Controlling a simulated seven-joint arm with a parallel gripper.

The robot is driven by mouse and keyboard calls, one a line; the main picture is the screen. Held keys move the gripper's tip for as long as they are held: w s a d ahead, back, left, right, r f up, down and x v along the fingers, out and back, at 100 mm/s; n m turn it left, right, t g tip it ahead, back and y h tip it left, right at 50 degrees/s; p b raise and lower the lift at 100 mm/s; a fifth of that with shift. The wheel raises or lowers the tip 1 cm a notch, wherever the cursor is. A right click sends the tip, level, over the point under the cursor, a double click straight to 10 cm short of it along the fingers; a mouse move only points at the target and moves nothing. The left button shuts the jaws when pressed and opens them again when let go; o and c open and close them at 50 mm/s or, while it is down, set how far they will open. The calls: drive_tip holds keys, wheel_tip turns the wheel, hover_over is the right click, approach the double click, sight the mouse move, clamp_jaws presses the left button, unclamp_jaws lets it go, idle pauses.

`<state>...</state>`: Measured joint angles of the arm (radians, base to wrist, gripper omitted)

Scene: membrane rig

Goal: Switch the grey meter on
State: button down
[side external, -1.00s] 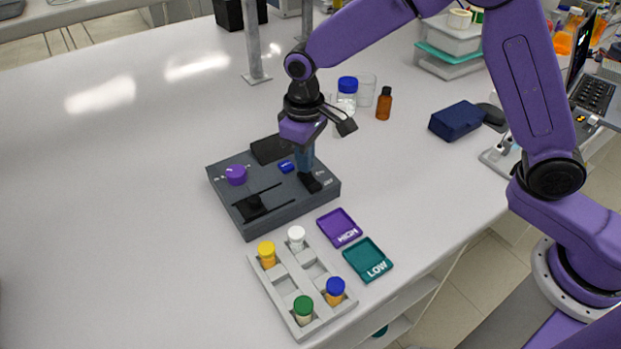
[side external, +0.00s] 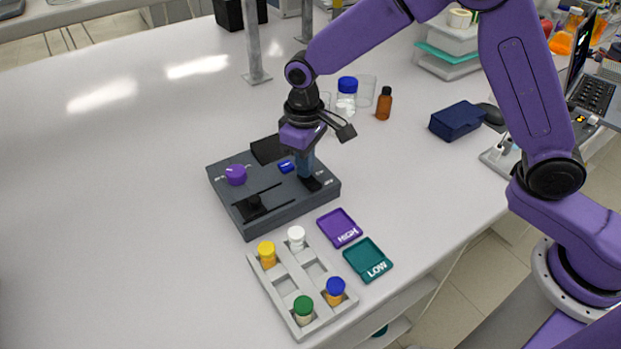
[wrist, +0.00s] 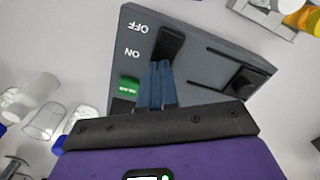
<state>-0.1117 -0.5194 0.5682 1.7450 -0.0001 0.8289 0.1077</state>
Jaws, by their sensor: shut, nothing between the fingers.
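The dark grey meter (side external: 232,207) lies on the white bench; part of it fills the wrist view (wrist: 205,45). Its black switch (wrist: 171,43) sits beside white OFF and ON lettering. My gripper (side external: 308,178) is shut and empty, pointing down over the switch. In the wrist view its blue fingertips (wrist: 160,64) are at the switch's ON end, seemingly touching it; they hide part of that end. A green patch with pale lettering (wrist: 129,87) shows next to ON. The meter also has a purple knob (side external: 236,175), a blue button (side external: 286,167) and a black slider (side external: 253,204).
A grey rack (side external: 283,290) with capped vials stands in front of the meter. Beside it lie a purple HIGH tray (side external: 339,226) and a teal LOW tray (side external: 367,260). Bottles and beakers (side external: 347,90) stand behind. The bench on the left is clear.

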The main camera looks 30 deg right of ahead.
drive_tip(key=shift+r, duration=3.4)
drive_tip(key=s+d+n, duration=0.2)
drive_tip(key=s+d, duration=0.4)
drive_tip(key=s, duration=0.3)
drive_tip(key=s+d+n, duration=0.2)
drive_tip(key=s+d, duration=0.5)
drive_tip(key=s, duration=0.3)
drive_tip(key=s+d+r+n, duration=0.1)
drive_tip(key=s+d+n, duration=0.1)
drive_tip(key=s+d, duration=0.4)
drive_tip(key=s, duration=0.4)
drive_tip(key=shift+d+n, duration=0.25)
drive_tip(key=shift+n, duration=0.05)
